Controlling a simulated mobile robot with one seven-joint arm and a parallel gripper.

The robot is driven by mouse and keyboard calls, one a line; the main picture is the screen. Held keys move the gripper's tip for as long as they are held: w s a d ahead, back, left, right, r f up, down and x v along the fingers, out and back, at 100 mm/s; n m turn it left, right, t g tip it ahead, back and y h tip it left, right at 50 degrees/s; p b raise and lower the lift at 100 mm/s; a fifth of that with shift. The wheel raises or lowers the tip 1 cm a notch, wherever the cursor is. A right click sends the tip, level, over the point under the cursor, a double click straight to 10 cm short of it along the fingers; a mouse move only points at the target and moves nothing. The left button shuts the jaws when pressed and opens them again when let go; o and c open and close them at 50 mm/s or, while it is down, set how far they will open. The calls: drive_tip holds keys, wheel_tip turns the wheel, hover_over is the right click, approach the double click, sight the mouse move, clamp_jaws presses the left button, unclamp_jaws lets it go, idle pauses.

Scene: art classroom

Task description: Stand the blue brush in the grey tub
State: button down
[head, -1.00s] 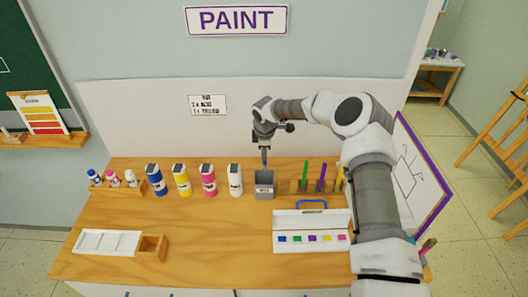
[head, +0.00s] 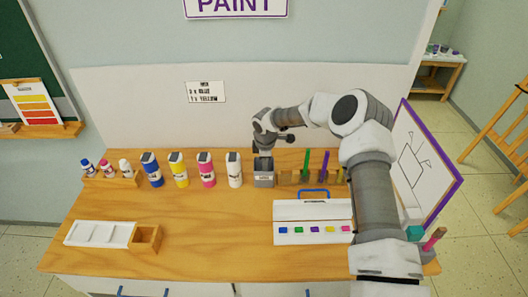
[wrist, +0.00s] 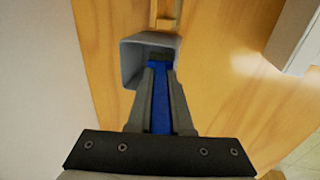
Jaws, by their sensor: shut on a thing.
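The grey tub (head: 264,180) stands near the back of the wooden table, between the white bottle and the brush rack. In the wrist view the tub (wrist: 129,63) shows its open mouth. My gripper (wrist: 160,72) is shut on the blue brush (wrist: 159,110), whose handle runs between the two fingers. The brush's dark tip is inside the tub's mouth. Whether it touches the bottom is hidden. In the head view my gripper (head: 263,153) is directly above the tub, and the brush is mostly hidden there.
A wooden rack with a green brush (head: 306,164) and a purple brush (head: 325,165) stands just right of the tub. A white bottle (head: 234,170) stands close on its left. A paint box (head: 312,209) lies in front. The table's front middle is clear.

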drive_tip(key=shift+w+a+f, duration=0.1)
drive_tip(key=shift+w+f, duration=0.15)
drive_tip(key=shift+w, duration=0.05)
drive_tip(key=shift+r, duration=0.3)
drive_tip(key=c, duration=0.8)
unclamp_jaws()
drive_tip(key=shift+w+r, duration=0.1)
drive_tip(key=shift+r, duration=0.05)
drive_tip(key=shift+o, duration=0.2)
drive_tip(key=b+v, duration=0.1)
drive_tip(key=v, duration=1.6)
drive_tip(key=shift+s, duration=0.3)
drive_tip(key=shift+r, duration=0.1)
